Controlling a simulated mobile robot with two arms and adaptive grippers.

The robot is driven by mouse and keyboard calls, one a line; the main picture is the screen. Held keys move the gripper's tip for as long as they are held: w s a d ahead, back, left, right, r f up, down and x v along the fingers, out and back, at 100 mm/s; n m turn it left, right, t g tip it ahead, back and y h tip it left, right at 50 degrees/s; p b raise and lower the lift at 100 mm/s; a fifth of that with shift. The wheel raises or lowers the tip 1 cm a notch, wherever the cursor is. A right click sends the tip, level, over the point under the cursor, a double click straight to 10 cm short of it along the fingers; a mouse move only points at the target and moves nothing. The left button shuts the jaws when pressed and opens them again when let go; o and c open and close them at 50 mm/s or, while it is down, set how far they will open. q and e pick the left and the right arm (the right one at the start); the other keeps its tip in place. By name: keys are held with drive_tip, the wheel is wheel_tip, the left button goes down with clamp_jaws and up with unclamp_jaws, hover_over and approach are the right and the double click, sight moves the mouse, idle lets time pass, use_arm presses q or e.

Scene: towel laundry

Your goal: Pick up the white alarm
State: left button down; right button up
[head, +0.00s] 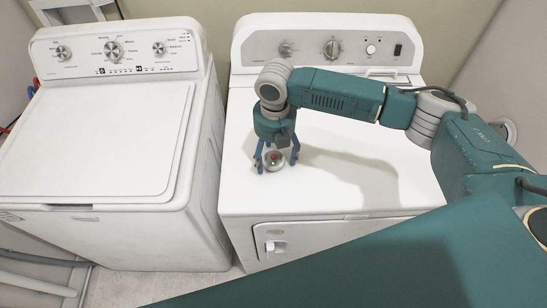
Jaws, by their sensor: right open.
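The white alarm (273,165) is a small round white thing with a red spot and a green spot. It sits on top of the white machine (330,195) on the right, near its left edge. My right gripper (276,160) points down over the alarm. Its two blue fingers are spread, one on each side of the alarm. I cannot tell whether the fingers touch it. My left gripper is out of view.
A second white machine (95,140) with a closed lid stands to the left, with a narrow gap between. Control panels (325,45) rise at the back. The right machine's top is otherwise clear under my right arm.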

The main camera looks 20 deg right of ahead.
drive_tip(key=c, duration=1.2)
drive_tip(key=shift+c, duration=0.4)
drive_tip(key=shift+r, duration=0.15)
